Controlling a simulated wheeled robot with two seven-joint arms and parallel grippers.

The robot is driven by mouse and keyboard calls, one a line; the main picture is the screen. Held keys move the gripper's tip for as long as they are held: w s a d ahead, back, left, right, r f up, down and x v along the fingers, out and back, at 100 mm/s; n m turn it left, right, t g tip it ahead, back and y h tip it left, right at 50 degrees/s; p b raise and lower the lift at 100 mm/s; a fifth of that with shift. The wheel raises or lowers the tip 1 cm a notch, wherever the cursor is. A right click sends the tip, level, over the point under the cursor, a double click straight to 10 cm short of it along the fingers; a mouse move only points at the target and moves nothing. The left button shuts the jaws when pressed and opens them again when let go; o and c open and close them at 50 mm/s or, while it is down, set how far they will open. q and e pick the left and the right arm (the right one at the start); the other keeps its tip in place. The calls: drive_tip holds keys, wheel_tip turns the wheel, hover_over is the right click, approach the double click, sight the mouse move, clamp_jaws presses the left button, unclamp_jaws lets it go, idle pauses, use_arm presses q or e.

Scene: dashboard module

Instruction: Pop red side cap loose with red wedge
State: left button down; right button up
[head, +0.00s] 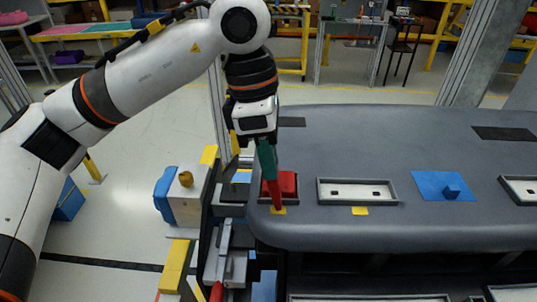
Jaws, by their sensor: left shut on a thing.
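My left gripper (262,138) points down over the left end of the grey dashboard (400,130). It is shut on the red wedge (274,190), a tool with a green upper part and a red lower part. The wedge's lower end is at the front edge of the red side cap (289,183), over a small yellow tab (279,211). The cap sits in a dark-rimmed recess and is partly hidden by the wedge. I cannot tell whether the tip touches the cap. My right gripper is not in view.
An empty-looking framed recess (357,191) and a blue plate with a knob (442,187) are further right on the dashboard. Fixture parts and a blue-and-white block (178,194) stand to the left. The dashboard's middle top is clear.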

use_arm(q)
drive_tip(key=shift+r+p, duration=1.9)
drive_tip(key=shift+r, duration=1.7)
